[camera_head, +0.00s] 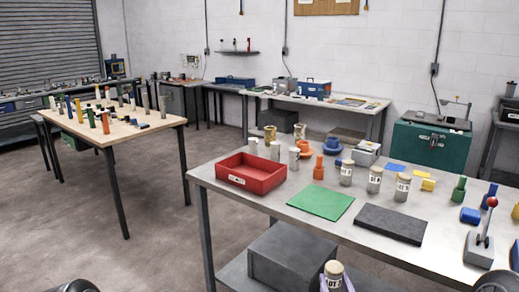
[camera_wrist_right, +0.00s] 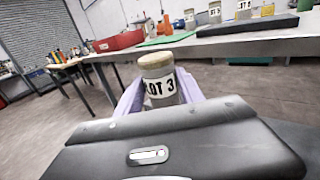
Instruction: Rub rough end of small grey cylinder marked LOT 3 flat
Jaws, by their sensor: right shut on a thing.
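My right gripper (camera_wrist_right: 160,92) has pale purple fingers shut on the sides of the small grey cylinder marked LOT 3 (camera_wrist_right: 160,86). The cylinder stands roughly upright, its tan-brown top end up and free; its lower end is hidden. In the head view the cylinder (camera_head: 333,272) is at the bottom edge, in front of the bench and apart from it. A flat dark grey block (camera_head: 377,225), rough looking, lies near the bench's front edge, beside a green mat (camera_head: 320,203). My left gripper is not in view.
The bench (camera_head: 285,213) also holds a red tray (camera_head: 250,182), three labelled grey cylinders (camera_head: 374,180) behind the mat and block, and green and blue parts at right. A red-knobbed lever fixture (camera_head: 480,244) stands at front right. A grey box (camera_head: 292,255) sits below.

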